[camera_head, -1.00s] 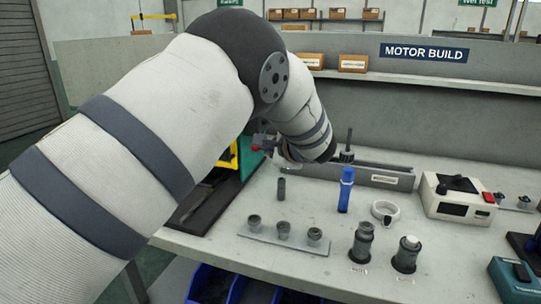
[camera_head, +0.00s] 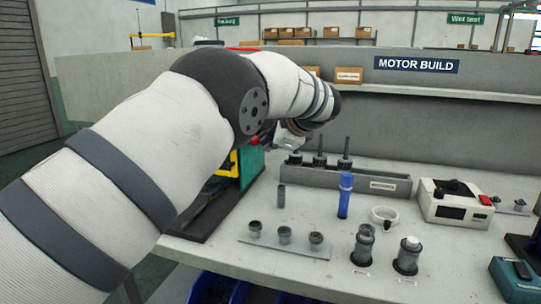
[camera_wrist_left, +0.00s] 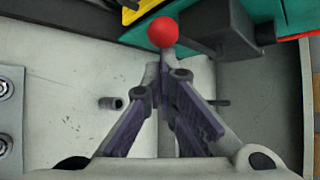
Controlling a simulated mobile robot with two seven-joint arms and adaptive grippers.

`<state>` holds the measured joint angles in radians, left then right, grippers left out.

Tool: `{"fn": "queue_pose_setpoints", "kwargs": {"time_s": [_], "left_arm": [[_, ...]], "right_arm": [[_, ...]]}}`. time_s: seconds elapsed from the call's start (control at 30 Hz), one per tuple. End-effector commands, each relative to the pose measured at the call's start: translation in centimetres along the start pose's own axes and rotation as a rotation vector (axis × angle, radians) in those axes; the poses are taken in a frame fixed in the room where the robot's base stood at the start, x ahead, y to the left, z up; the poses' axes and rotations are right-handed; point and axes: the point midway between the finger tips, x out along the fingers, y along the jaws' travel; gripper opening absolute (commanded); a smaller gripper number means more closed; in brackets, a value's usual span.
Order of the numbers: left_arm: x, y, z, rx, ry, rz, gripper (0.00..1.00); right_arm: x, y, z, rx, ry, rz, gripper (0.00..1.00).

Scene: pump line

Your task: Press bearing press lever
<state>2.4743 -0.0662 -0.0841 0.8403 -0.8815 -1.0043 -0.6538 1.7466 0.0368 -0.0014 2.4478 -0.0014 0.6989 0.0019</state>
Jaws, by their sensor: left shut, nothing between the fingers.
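The bearing press is a green frame (camera_head: 250,165) with yellow parts, standing at the left end of the bench and largely hidden behind my left arm. Its lever ends in a red ball, seen small in the head view (camera_head: 254,140) and clearly in the left wrist view (camera_wrist_left: 164,32). My left gripper (camera_wrist_left: 164,72) is shut and empty, its fingertips just short of the ball in the wrist picture. Whether they touch it I cannot tell. In the head view the left gripper (camera_head: 288,138) is partly hidden by my arm, beside the press. My right gripper is not in view.
A grey tray (camera_head: 345,180) with upright dark shafted parts stands behind a blue cylinder (camera_head: 345,197) and a white ring (camera_head: 384,215). A plate (camera_head: 285,245) with several small parts, two grey housings and a white box (camera_head: 455,205) also occupy the bench.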

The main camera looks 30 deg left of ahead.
Motion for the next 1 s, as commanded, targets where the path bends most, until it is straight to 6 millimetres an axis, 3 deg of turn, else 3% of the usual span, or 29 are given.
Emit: {"fn": "queue_pose_setpoints", "kwargs": {"time_s": [0.3,1.0], "left_arm": [[-1.2,-1.6,1.1,0.012,-0.004,0.012,0.00],[-2.1,-2.6,1.7,0.014,-0.004,0.011,0.00]], "right_arm": [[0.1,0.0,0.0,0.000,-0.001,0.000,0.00],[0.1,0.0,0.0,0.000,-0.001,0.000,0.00]]}}
